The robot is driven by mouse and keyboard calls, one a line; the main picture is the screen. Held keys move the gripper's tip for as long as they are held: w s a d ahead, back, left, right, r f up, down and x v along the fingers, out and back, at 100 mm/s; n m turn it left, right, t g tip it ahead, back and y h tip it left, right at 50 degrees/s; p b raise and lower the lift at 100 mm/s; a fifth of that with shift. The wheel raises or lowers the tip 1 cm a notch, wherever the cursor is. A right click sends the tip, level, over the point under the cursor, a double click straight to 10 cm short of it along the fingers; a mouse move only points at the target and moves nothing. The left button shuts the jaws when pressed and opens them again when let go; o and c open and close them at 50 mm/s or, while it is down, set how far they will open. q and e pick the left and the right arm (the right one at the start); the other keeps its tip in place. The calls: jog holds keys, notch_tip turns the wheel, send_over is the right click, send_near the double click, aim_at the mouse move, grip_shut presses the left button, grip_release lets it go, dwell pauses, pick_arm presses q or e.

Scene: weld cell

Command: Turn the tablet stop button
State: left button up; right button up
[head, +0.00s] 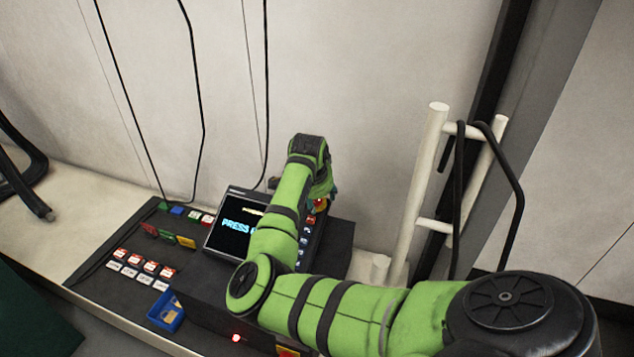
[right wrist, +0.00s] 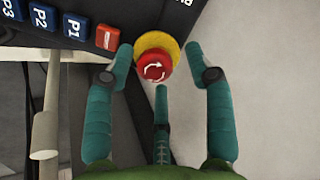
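The tablet (head: 228,222) leans on the dark console with its screen lit; my right arm covers part of it. Its stop button (right wrist: 153,66) is a red mushroom head with white arrows on a yellow collar (right wrist: 168,43). In the head view only a bit of the red button (head: 320,204) shows beside my right gripper (head: 325,192). In the right wrist view my right gripper (right wrist: 160,68) has its fingers spread, one left and one right of the button, the third below it. Gaps show between the side fingers and the red head. My left gripper is not in view.
The console (head: 110,245) carries several buttons, coloured labels and a blue bin (head: 166,312). Black cables hang at the wall behind. A white rail frame (head: 420,180) with black hoses stands right of the console. Blue keys and a red key (right wrist: 107,38) sit beside the button.

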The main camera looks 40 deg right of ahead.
jog(key=shift+a, duration=0.2)
jog(key=v, duration=1.2)
